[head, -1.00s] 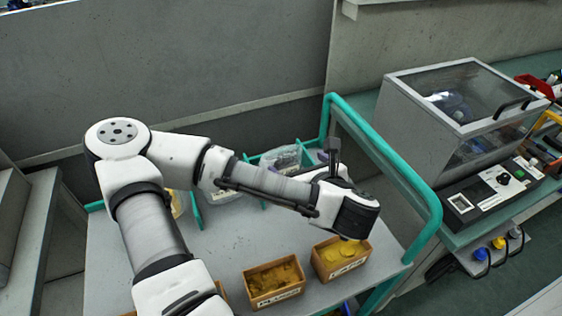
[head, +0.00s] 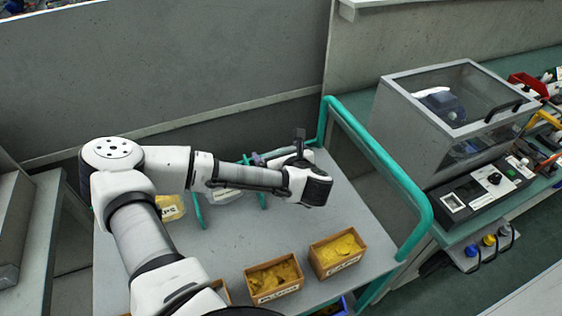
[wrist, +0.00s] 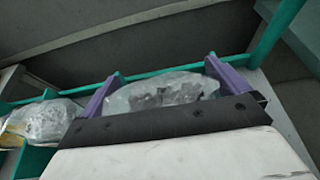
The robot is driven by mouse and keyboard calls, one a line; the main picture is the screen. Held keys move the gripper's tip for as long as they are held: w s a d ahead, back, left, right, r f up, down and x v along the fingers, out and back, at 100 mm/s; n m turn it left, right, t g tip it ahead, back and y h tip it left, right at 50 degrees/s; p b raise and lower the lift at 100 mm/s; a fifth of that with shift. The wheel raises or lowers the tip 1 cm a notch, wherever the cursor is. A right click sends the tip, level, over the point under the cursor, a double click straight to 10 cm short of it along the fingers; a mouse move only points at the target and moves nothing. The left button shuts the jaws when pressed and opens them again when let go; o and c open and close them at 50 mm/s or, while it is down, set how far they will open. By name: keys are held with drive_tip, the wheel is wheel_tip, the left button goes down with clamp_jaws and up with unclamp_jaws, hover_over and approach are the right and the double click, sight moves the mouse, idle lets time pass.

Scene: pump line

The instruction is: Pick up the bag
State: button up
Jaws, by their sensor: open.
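A clear plastic bag (wrist: 160,92) with grey contents lies ahead of my gripper in the wrist view. My gripper (wrist: 162,70) is open, with one purple finger on each side of this bag. The bag's near part is hidden behind the black gripper body, and I cannot tell whether the fingers touch it. In the head view my arm hides most of this bag, at the back of the cart. A second clear bag (wrist: 45,122) lies to the left, beyond a green divider.
The grey cart top (head: 235,240) has a green rail (head: 385,165) on the right. Two boxes of yellow pieces, a right one (head: 338,252) and a left one (head: 272,279), stand at the front. A yellow bag (head: 170,207) lies back left. A clear-lidded machine (head: 450,115) stands right.

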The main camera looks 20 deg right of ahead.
drive_tip(key=shift+c, duration=0.4)
drive_tip(key=c, duration=0.6)
drive_tip(key=shift+o, duration=0.2)
